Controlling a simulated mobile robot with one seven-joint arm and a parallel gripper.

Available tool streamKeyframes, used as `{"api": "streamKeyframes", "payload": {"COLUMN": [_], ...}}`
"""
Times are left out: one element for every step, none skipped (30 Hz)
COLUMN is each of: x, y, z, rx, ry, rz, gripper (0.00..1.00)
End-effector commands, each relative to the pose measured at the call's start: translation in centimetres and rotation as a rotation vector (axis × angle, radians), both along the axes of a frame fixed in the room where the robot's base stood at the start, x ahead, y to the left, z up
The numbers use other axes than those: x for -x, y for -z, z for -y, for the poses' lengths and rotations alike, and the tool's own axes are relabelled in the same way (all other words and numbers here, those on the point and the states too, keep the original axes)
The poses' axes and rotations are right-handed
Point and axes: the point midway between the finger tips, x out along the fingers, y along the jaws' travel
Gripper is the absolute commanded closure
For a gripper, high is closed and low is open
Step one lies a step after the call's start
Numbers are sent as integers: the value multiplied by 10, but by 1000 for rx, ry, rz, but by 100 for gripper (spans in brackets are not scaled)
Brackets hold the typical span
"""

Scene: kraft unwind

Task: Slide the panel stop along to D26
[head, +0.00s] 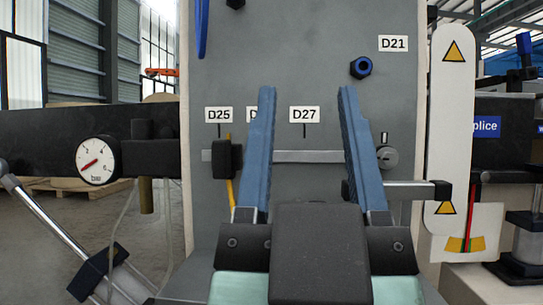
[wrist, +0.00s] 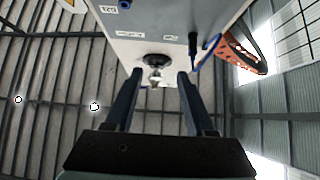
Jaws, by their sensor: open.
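The panel stop (head: 226,159) is a small black block on a grey horizontal rail (head: 305,156) on the grey panel. It sits under the label D25 (head: 218,115). The label to its right is mostly covered by my gripper's left finger; only a "D" shows. The label D27 (head: 304,115) shows between the fingers. My gripper (head: 307,92) is open and empty, its two blue fingers in front of the panel, to the right of the stop. In the wrist view my gripper (wrist: 160,74) is also open; I cannot make out the stop there.
A round metal lock (head: 387,157) and a black-ended bar (head: 415,191) are at the right. A pressure gauge (head: 97,160) is at the left. A blue-black knob (head: 361,67) is above. A yellow strip (head: 230,190) hangs below the stop. In the wrist view a dark round fitting (wrist: 153,61) shows between the fingers.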

Motion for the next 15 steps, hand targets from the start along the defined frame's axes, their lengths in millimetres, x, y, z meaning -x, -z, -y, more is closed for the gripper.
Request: {"api": "streamKeyframes", "payload": {"x": [0,0,-1,-2,-4,-8,-12,-16,-21,-26,-30,-36,-41,-44,-49], "y": [0,0,-1,-2,-3,-5,-7,-8,-9,-10,-11,-10,-9,-8,-6], "z": [0,0,0,-1,-1,-2,-3,-5,-7,-8,-10,-13,-14,-16,-19], "rx": [0,0,-1,-2,-4,-6,-9,-13,-19,-23,-27,-34,-37,-41,-46], "ry": [0,0,-1,-1,-2,-1,0,-2,0,-1,1,1,3,5,6], "rz": [0,-1,-4,-10,-18,-32,-47,-64,-90,-111,-134,-165,-190,-214,-245], "gripper": [48,48,48,48,48,48,48,48,48,48,48,48,48,48,48]}}
